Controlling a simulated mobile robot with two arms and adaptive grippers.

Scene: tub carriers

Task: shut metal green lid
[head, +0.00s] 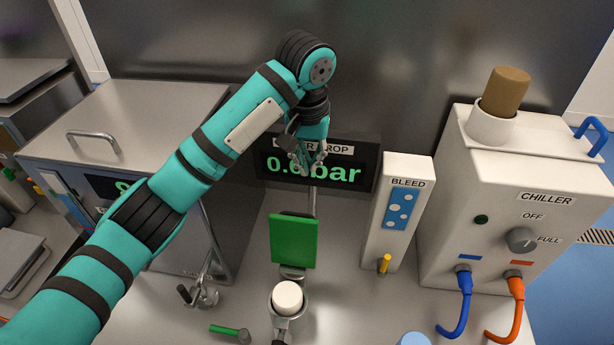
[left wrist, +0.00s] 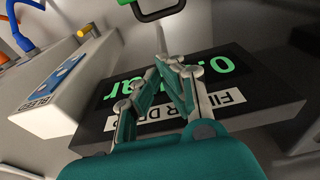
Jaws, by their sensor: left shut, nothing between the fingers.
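The green lid (head: 294,242) stands upright, its flat face toward me, on a metal hinge behind a small round metal housing (head: 274,309). A white cylinder (head: 288,297) sits in the housing's mouth. My left gripper (head: 311,166) is shut and empty, above and behind the lid, in front of the pressure display. The gripper is apart from the lid. In the left wrist view its closed fingertips (left wrist: 172,64) point toward the top, where a green-edged part, likely the lid (left wrist: 160,14), shows cut off. My right gripper is not in view.
The display box (head: 362,165) reading bar stands behind the gripper. To the right are the BLEED box (head: 396,225) and the CHILLER (head: 535,200) with blue and orange hoses. A grey metal cabinet (head: 130,112) stands left under my arm. A green-handled tool (head: 228,331) lies in front.

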